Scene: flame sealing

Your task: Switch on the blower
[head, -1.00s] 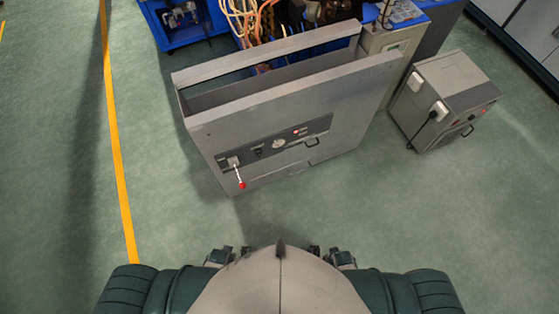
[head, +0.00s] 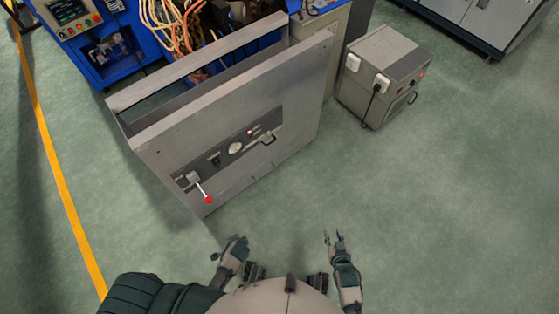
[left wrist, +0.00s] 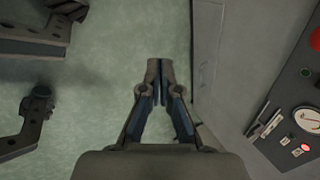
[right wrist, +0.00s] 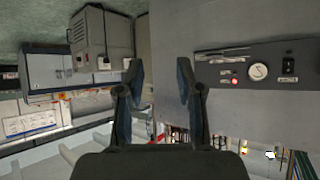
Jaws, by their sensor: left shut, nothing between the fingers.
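A grey cabinet (head: 235,100) stands ahead, with a dark control panel (head: 229,151) on its front. The panel carries a lever with a red ball (head: 208,198), a round gauge (head: 236,148) and a small red light or button (head: 250,132). In the left wrist view the gauge (left wrist: 307,120) and panel lie right of my left gripper (left wrist: 160,66), which is shut and empty. My right gripper (right wrist: 158,72) is open and empty; the panel (right wrist: 260,66) appears upper right of it. Both grippers are apart from the cabinet. Which part is the blower's switch I cannot tell.
A smaller grey box unit (head: 385,75) with white plugs and a cable stands right of the cabinet. A blue machine (head: 95,50) with a button panel and orange cables (head: 170,25) is behind. Green floor (head: 430,210) is free at right; a yellow line (head: 55,170) runs at left.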

